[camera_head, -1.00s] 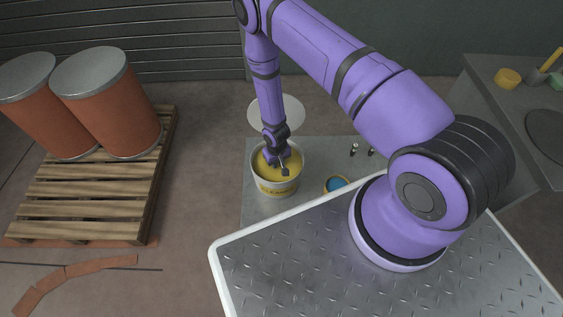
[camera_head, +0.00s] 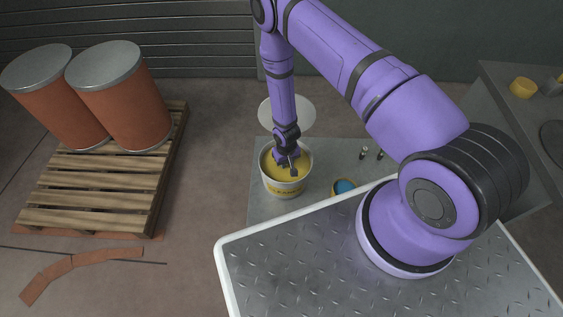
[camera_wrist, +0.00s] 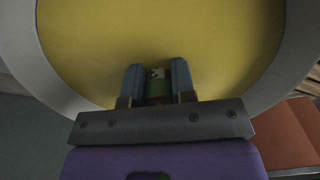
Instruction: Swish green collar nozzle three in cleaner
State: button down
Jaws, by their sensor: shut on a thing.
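My gripper (camera_head: 290,166) points down into the mouth of a pale bucket (camera_head: 284,188) with yellow contents. The bucket's lettering is too small to read. In the wrist view, my gripper (camera_wrist: 157,82) is shut on a small nozzle with a green collar (camera_wrist: 158,89), seen between the two fingers against the yellow (camera_wrist: 225,45). The nozzle's lower end is hidden, so I cannot tell how deep it reaches. Two small upright pieces, perhaps other nozzles, stand on the grey surface: one on the left (camera_head: 363,153) and one on the right (camera_head: 380,154).
A small pot with blue contents (camera_head: 344,187) stands right of the bucket. A pale round disc (camera_head: 298,110) lies behind it. Orange drums (camera_head: 125,105) stand on a pallet (camera_head: 92,195) at left. A side bench (camera_head: 520,107) with a yellow item (camera_head: 522,88) is at right.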

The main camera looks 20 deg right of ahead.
jog(key=shift+s+d, duration=0.25)
jog(key=shift+d, duration=0.4)
jog(key=shift+s+d, duration=0.25)
jog(key=shift+d, duration=0.35)
jog(key=shift+w+a, duration=0.35)
jog(key=shift+a, duration=0.5)
jog(key=shift+w+a, duration=0.35)
jog(key=shift+a, duration=0.5)
jog(key=shift+w+a, duration=0.35)
jog(key=shift+a, duration=0.5)
jog(key=shift+s+d, duration=0.35)
jog(key=shift+d, duration=0.5)
jog(key=shift+s+d, duration=0.35)
jog(key=shift+d, duration=0.55)
jog(key=shift+s+d, duration=0.35)
jog(key=shift+d, duration=0.5)
jog(key=shift+w+a, duration=0.3)
jog(key=shift+a, duration=0.35)
jog(key=shift+w+a, duration=0.25)
jog(key=shift+a, duration=0.4)
jog(key=shift+r, duration=6)
